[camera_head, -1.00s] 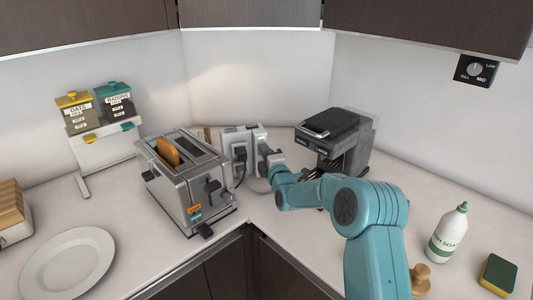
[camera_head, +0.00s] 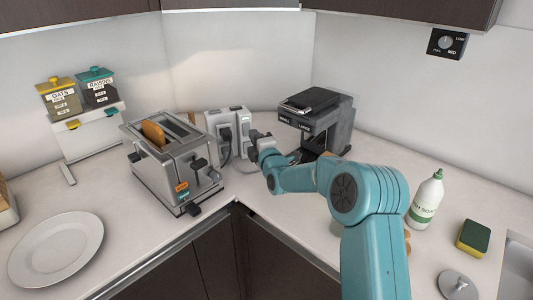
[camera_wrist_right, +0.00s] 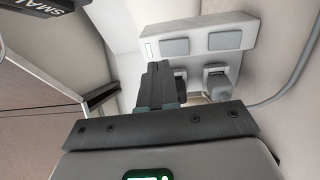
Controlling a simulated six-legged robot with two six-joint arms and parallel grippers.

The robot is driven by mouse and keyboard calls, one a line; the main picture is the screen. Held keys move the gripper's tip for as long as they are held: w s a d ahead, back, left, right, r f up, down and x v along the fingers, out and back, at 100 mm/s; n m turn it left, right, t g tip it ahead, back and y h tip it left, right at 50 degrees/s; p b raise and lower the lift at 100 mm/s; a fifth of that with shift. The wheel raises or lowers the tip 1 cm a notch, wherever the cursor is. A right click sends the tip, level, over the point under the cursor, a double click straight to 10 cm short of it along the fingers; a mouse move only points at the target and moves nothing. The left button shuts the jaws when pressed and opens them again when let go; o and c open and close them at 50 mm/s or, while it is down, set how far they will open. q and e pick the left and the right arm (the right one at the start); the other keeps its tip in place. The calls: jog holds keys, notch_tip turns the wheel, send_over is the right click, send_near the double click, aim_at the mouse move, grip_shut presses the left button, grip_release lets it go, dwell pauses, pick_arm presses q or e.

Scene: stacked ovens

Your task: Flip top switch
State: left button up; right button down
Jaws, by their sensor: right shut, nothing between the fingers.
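A grey power socket box (camera_head: 213,124) stands against the corner wall, with dark plugs in its front. In the right wrist view the box (camera_wrist_right: 198,22) appears with several grey rectangular switches, such as one switch (camera_wrist_right: 175,47) and another switch (camera_wrist_right: 225,40), and a plug (camera_wrist_right: 216,82). I cannot tell whether the switches are flipped. My left gripper is out of view.
A toaster (camera_head: 165,176) with bread stands left of the box, and a black coffee machine (camera_head: 318,116) stands right. The front counter corner is clear.

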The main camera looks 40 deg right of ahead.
jog(key=r+b+v, duration=0.2)
jog(key=v, duration=0.6)
jog(key=shift+s, duration=0.35)
jog(key=shift+w, duration=0.1)
